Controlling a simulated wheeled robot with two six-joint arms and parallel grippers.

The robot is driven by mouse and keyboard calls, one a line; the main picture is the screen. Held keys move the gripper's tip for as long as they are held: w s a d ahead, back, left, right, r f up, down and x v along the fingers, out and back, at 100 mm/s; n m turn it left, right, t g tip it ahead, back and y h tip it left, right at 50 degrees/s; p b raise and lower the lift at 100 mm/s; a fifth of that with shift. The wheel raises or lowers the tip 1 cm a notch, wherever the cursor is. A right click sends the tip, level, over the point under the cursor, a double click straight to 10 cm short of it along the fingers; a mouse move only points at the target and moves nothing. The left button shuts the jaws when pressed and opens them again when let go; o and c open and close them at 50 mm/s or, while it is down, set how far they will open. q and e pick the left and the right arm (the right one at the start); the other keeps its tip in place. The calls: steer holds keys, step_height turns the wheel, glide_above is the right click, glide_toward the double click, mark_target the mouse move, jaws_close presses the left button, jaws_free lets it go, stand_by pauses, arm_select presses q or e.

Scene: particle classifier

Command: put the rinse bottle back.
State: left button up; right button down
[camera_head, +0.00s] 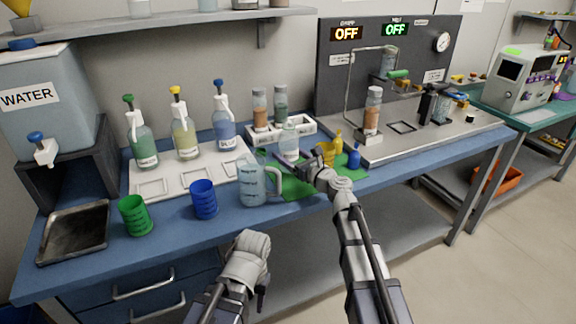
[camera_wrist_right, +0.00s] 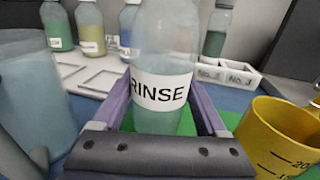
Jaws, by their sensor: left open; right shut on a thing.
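The rinse bottle (camera_head: 289,143) is a clear pale bottle with a white label reading RINSE, upright over the back of the green mat (camera_head: 297,188). My right gripper (camera_head: 287,161) is shut on it. In the right wrist view the rinse bottle (camera_wrist_right: 163,95) stands between the two purple-grey fingers; its top is out of that view and its base is hidden by the gripper. I cannot tell whether the base touches the mat. My left gripper (camera_head: 262,294) is open and empty, low in front of the bench; its fingers are mostly hidden.
A clear jug (camera_head: 252,184) stands left of the mat, and a yellow beaker (camera_head: 325,154) stands close right of the bottle. A white rack (camera_head: 296,128) with two jars is behind. A white tray (camera_head: 187,180) holds several spray bottles. Blue (camera_head: 204,199) and green (camera_head: 135,215) cups stand in front.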

steer(key=shift+f+b, duration=1)
steer(key=shift+f, duration=0.4)
steer(key=shift+f, duration=0.2)
jaws_free()
steer(key=shift+r, duration=0.1)
steer(key=shift+s+d+r, duration=0.1)
steer(key=shift+s+r, duration=0.05)
steer(key=shift+s, duration=0.05)
steer(key=v, duration=1.1)
steer(key=shift+s+d, duration=0.2)
steer(key=shift+s, duration=0.05)
